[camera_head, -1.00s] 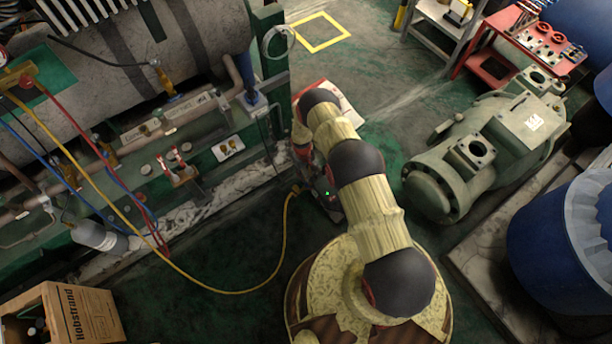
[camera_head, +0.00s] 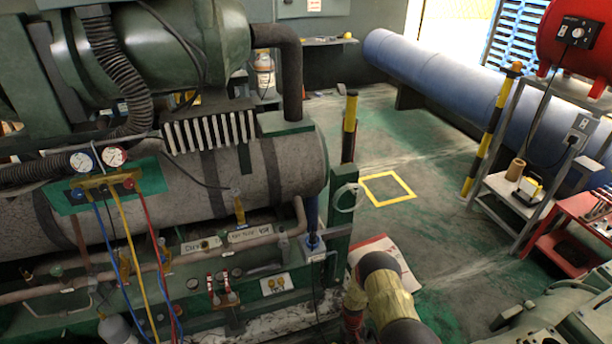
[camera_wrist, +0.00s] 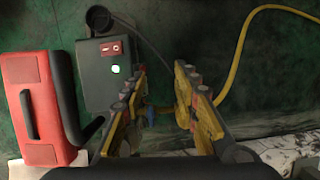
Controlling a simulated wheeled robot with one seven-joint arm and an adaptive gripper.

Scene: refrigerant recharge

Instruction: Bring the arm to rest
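My gripper (camera_wrist: 160,88) is open in the wrist view, its two yellow fingers spread apart. Nothing is clamped between them. A small blue piece and part of the yellow hose (camera_wrist: 236,62) show beyond the gap; I cannot tell whether a finger touches them. A grey box (camera_wrist: 110,88) with a red switch and a lit green lamp sits just left of the fingers. My arm (camera_head: 390,297) shows at the bottom of the head view, bent downward; its gripper is hidden there.
A red case (camera_wrist: 40,100) lies left of the grey box. In the head view, the machine with gauges (camera_head: 98,158) and hoses fills the left. A striped post (camera_head: 349,128), a shelf cart (camera_head: 510,200) and a red cart (camera_head: 560,245) stand around. The yellow-marked floor square (camera_head: 386,188) is clear.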

